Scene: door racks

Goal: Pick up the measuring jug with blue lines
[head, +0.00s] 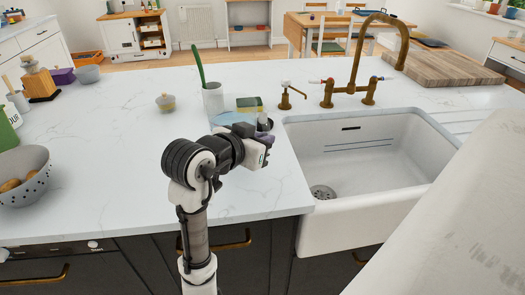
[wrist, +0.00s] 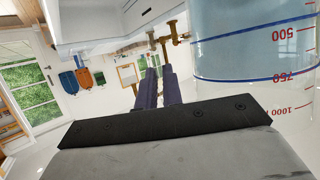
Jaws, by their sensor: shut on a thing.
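The clear measuring jug (wrist: 250,50) with blue lines and red numbers fills the right side of the wrist view, close beside my fingers. In the head view a pale blue, see-through part of it (head: 233,118) shows behind my wrist, on the counter just left of the sink. My gripper (head: 265,132) is there too, low over the counter. In the wrist view its purple fingers (wrist: 160,82) are close together, shut on the jug. The exact place of the grip is hard to make out, and my wrist hides most of the jug in the head view.
A white cup with a green stem (head: 213,100) and a green and yellow sponge (head: 249,104) stand close behind. The sink (head: 345,205) and brass tap (head: 355,65) are to the right. A small lidded pot (head: 166,102) stands left.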

